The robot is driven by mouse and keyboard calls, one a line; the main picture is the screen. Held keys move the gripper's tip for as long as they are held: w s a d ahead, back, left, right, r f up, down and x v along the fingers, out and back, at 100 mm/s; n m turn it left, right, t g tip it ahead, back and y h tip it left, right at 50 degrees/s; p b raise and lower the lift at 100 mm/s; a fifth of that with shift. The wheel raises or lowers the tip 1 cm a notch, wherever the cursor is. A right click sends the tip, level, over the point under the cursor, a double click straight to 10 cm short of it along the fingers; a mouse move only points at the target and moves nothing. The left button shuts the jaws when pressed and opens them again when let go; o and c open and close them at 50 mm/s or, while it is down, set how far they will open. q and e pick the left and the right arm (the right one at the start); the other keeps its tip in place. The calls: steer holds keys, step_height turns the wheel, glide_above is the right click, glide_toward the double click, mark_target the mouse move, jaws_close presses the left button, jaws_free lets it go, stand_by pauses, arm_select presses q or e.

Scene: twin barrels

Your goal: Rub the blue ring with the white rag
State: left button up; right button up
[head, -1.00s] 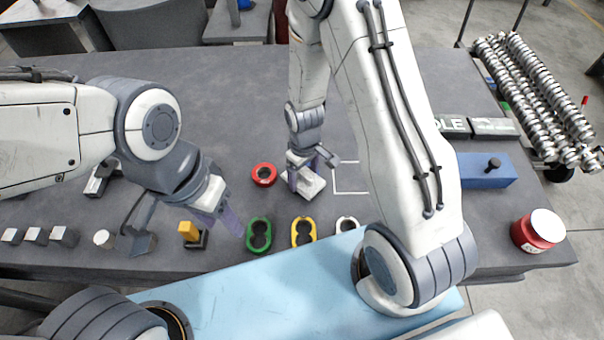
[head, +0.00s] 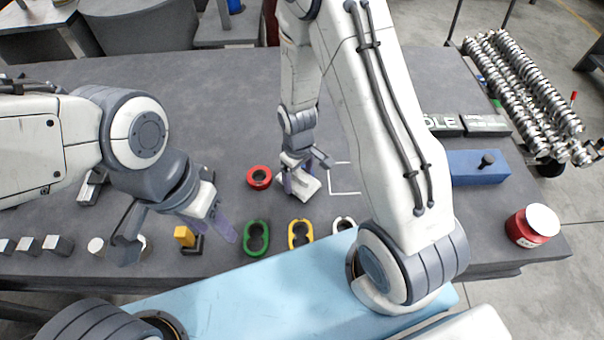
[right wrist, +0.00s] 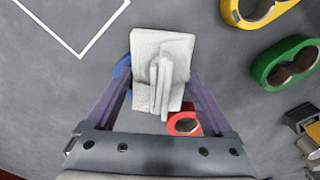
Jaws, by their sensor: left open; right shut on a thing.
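My right gripper (right wrist: 150,105) is shut on the white rag (right wrist: 162,62), a folded pale cloth block with an upright ridge between the fingers. The rag also shows in the head view (head: 303,187), low over the table beside the red ring. The blue ring (right wrist: 122,68) shows only as an edge at the rag's left in the right wrist view. The rag covers most of it; I cannot tell whether they touch. In the head view the blue ring is hidden. My left gripper (head: 175,232) is open and empty above the front left of the table.
A red ring (head: 259,177) lies close to the rag. Green (head: 256,237), yellow (head: 300,234) and white (head: 343,225) double-hole pieces line the front edge. A yellow block (head: 184,236) stands near my left gripper. A blue box (head: 478,168) and red can (head: 532,226) are right.

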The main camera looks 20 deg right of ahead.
mark_target(293, 180)
steer(key=shift+w+a, duration=0.1)
steer(key=shift+a, duration=0.3)
steer(key=r+p, duration=0.2)
steer(key=shift+w+a+r, duration=0.2)
steer(key=shift+a+r, duration=0.1)
steer(key=shift+r, duration=0.05)
steer(key=shift+s+r+p, duration=0.1)
steer(key=shift+r+p, duration=0.2)
steer(key=shift+r, duration=0.05)
steer(key=shift+a+r+p, duration=0.2)
steer(key=shift+r+p, duration=1.9)
steer(key=shift+r, duration=0.25)
steer(key=shift+d, duration=0.1)
